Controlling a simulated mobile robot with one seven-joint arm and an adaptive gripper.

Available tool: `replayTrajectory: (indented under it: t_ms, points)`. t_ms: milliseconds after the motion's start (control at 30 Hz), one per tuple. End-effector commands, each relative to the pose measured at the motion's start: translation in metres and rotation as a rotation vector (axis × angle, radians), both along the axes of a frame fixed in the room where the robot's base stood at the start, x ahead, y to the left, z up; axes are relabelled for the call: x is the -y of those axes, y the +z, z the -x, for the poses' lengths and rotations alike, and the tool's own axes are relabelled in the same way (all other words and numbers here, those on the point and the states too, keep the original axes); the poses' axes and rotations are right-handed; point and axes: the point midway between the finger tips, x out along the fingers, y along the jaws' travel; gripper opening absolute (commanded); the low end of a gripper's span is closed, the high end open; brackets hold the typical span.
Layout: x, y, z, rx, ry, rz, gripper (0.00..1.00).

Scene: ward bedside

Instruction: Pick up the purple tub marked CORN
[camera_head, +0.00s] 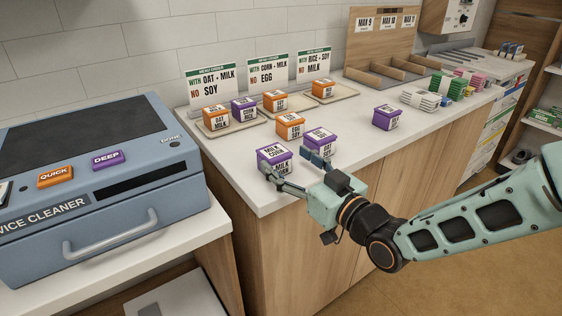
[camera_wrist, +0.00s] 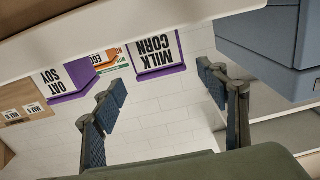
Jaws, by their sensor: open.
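A purple tub marked MILK CORN (camera_head: 274,154) stands near the counter's front left edge. It also shows in the wrist view (camera_wrist: 157,53), upside down, ahead of and between the fingers. My gripper (camera_head: 289,166) is open and empty at this tub, its fingers spread; in the head view one finger overlaps the tub's lower front. Whether the fingers touch it I cannot tell. Another purple tub (camera_head: 320,140) stands just right of and behind it; its label reads OAT SOY in the wrist view (camera_wrist: 63,82). A purple tub (camera_head: 244,111) on the left tray has a label too small to read surely.
An orange tub (camera_head: 290,126) stands behind the two near purple tubs. Another purple tub (camera_head: 387,117) stands alone to the right. Trays (camera_head: 216,132) with orange tubs and sign cards line the wall. A blue device cleaner (camera_head: 100,215) stands left. The counter (camera_head: 350,145) is bare right of the near tubs.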

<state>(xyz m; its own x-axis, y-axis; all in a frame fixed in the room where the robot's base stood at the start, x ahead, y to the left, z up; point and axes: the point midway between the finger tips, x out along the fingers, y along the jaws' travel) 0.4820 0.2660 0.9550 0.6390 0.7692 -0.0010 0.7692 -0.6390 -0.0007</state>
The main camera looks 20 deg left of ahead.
Motion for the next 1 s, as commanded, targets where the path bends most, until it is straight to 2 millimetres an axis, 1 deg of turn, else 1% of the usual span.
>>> replayTrajectory:
  t_ms: [200, 333, 533, 700, 800, 1000]
  points:
    - [-0.026, -0.002, -0.019, 0.003, 0.006, -0.005, 0.67]
    - [-0.037, -0.001, -0.030, 0.003, 0.004, -0.003, 0.67]
    - [-0.048, -0.002, -0.039, 0.001, 0.002, -0.003, 0.67]
    - [-0.069, -0.005, -0.054, 0.001, 0.004, -0.004, 0.67]
    - [-0.078, -0.004, -0.062, 0.001, 0.003, -0.002, 0.67]
    - [-0.083, -0.003, -0.067, 0.000, 0.000, 0.000, 0.67]
